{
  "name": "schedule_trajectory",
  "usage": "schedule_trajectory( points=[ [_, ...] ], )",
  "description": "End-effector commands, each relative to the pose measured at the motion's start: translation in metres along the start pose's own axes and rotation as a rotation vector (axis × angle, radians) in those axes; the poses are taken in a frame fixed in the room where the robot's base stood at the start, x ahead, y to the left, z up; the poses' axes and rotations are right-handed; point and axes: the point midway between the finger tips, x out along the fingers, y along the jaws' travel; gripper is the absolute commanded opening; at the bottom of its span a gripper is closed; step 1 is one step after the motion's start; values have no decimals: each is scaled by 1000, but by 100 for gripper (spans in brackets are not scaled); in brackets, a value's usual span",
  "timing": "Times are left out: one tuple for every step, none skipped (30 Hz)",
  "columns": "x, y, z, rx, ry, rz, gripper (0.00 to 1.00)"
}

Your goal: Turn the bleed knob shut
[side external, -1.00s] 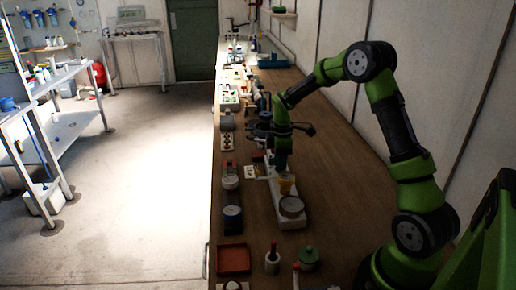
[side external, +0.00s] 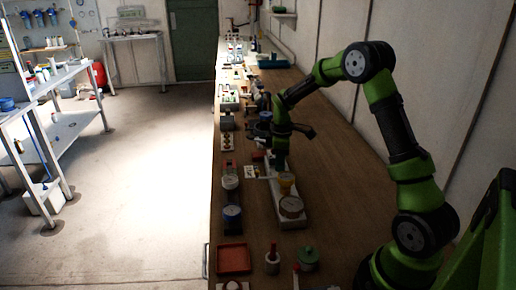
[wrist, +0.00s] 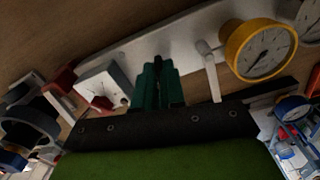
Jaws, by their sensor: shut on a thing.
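My gripper (side external: 280,168) points down over a long white base plate (side external: 278,210) on the bench. In the wrist view its green fingers (wrist: 157,84) are close together and shut on the bleed knob, which the fingers hide almost wholly. A yellow-rimmed gauge (wrist: 258,48) stands on the plate to the right of the fingers; it also shows in the side view (side external: 286,180). A pale lever or post (wrist: 208,68) stands between the fingers and that gauge. A white box with a dial face (wrist: 102,86) is just left of the fingers.
A round pale gauge (side external: 291,207) sits at the plate's near end. The bench (side external: 345,215) is clear to the right of the plate.

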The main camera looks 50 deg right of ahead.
Motion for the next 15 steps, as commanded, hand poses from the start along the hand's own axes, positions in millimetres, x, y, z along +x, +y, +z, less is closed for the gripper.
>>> schedule_trajectory(
  points=[
    [-1, 0, 0, 44, 0, 0, 0],
    [-1, 0, 0, 71, 0, 0, 0],
    [-1, 0, 0, 109, 0, 0, 0],
    [-1, 0, 0, 137, -1, 0, 0],
    [-1, 0, 0, 166, -1, 0, 0],
    [-1, 0, 0, 204, -1, 0, 0],
    [-1, 0, 0, 234, 0, 0, 0],
    [-1, 0, 0, 263, 0, 0, 0],
    [-1, 0, 0, 302, 0, 0, 0],
    [-1, 0, 0, 330, 0, 0, 0],
    [-1, 0, 0, 357, 0, 0, 0],
    [-1, 0, 0, 395, -1, 0, 0],
    [-1, 0, 0, 424, -1, 0, 0],
    [-1, 0, 0, 453, -1, 0, 0],
    [-1, 0, 0, 491, 0, -1, 0]
  ],
)
